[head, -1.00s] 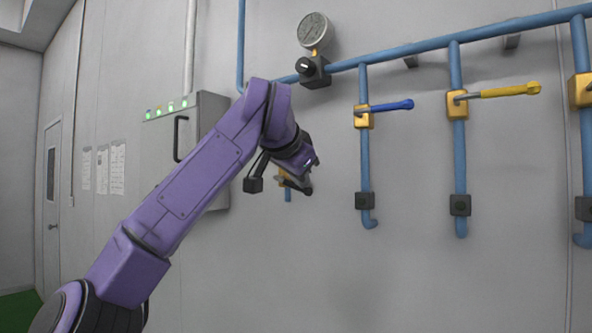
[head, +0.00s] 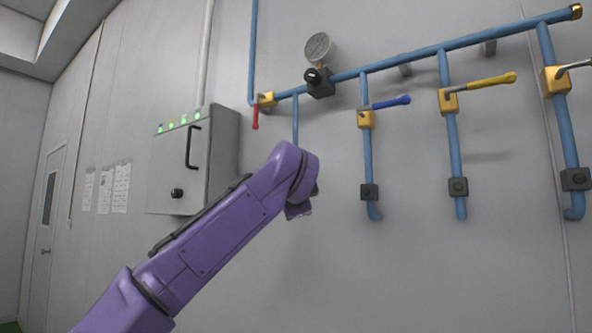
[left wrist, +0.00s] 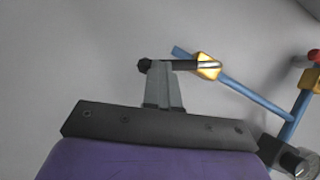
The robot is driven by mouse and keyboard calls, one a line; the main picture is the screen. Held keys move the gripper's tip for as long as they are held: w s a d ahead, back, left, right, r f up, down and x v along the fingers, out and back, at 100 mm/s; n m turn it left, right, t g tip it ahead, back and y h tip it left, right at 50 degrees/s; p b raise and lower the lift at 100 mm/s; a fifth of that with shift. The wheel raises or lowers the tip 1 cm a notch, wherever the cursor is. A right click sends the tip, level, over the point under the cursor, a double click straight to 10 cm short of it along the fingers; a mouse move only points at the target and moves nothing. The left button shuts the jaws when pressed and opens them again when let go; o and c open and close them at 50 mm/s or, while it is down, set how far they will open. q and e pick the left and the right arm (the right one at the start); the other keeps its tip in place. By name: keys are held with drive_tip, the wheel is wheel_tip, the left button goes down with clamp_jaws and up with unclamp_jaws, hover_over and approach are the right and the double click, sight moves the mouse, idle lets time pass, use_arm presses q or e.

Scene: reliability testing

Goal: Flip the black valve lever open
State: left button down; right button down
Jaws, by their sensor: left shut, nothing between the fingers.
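The black valve lever (left wrist: 180,64) shows in the left wrist view, running left from a gold valve body (left wrist: 207,66) to a rounded black end. The valve body sits on a blue pipe (left wrist: 250,91), and the lever lies at an angle across the pipe's line. My left gripper (left wrist: 159,66) is shut and empty, its grey fingertips at the lever near its rounded end. I cannot tell whether they touch it. In the head view my purple left arm hides this valve and most of the gripper. My right gripper is not in view.
On the wall are a red lever (head: 256,117), a blue lever (head: 388,103) and a yellow lever (head: 487,82) on blue pipes. A pressure gauge (head: 320,48) stands above. A grey cabinet (head: 177,166) juts out on the left. The wall at lower right is clear.

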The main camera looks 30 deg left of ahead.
use_arm(q)
drive_tip(key=shift+w+a+f+m+t+y+b, duration=0.15)
drive_tip(key=shift+a+f+m+t+y+b, duration=0.35)
drive_tip(key=shift+b, duration=0.55)
drive_tip(key=shift+w+a+f+m+t+y+b, duration=0.2)
drive_tip(key=shift+a+f+m+t+b, duration=0.25)
drive_tip(key=shift+a+m+b, duration=0.45)
drive_tip(key=shift+m, duration=0.3)
drive_tip(key=w+d+r+b+v, duration=0.1)
drive_tip(key=b+v, duration=0.3)
drive_tip(key=v, duration=0.9)
drive_tip(key=shift+d+r+b, duration=0.25)
drive_tip(key=shift+d+b, duration=0.1)
drive_tip(key=shift+d, duration=0.3)
drive_tip(key=shift+w, duration=0.1)
